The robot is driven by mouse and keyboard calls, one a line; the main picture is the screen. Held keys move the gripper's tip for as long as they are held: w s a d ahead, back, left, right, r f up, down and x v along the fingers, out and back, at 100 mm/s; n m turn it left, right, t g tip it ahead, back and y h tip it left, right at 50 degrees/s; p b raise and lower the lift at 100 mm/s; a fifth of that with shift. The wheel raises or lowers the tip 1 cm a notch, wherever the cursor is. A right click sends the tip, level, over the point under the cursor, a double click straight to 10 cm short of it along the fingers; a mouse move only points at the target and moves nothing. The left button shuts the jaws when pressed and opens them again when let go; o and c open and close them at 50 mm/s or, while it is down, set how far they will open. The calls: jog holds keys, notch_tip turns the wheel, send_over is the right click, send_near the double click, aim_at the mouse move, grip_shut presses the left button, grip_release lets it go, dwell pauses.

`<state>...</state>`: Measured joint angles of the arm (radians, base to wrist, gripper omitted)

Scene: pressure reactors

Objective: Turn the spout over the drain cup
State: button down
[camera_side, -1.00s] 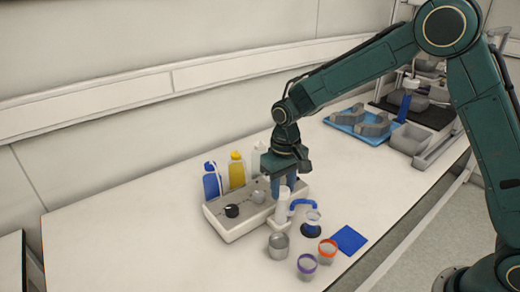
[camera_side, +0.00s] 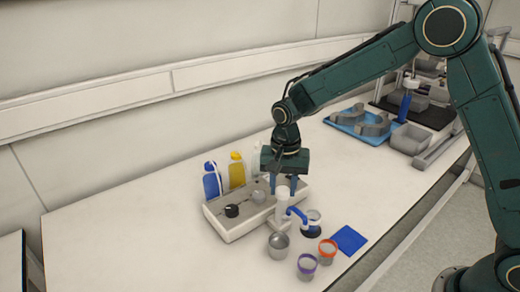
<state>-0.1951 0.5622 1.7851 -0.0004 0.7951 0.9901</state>
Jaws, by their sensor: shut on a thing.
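The blue spout (camera_side: 297,214) comes off a white post (camera_side: 282,208) at the front right of the grey-white unit. It bends down just left of a clear cup on a black base (camera_side: 312,224). My gripper (camera_side: 283,187) points straight down, its two blue fingers on either side of the post's top, shut on it. A plain grey metal cup (camera_side: 278,245) stands in front of the post, left of the spout's end. A purple-rimmed cup (camera_side: 307,267) and an orange-rimmed cup (camera_side: 327,252) stand nearer the front. Which one is the drain cup is not marked.
The unit (camera_side: 240,221) carries a black knob (camera_side: 232,210). Behind it stand a blue bottle (camera_side: 212,181), a yellow bottle (camera_side: 237,171) and a pale bottle. A blue square mat (camera_side: 349,240) lies at right. A blue tray (camera_side: 352,122) with grey parts is farther back.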

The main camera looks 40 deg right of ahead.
jog(key=m, duration=0.4)
jog(key=shift+m, duration=0.3)
jog(key=m, duration=0.4)
jog(key=shift+r, duration=0.1)
jog(key=c, duration=1)
grip_release()
jog(key=shift+o, duration=0.2)
notch_tip(320, 180, up, 14)
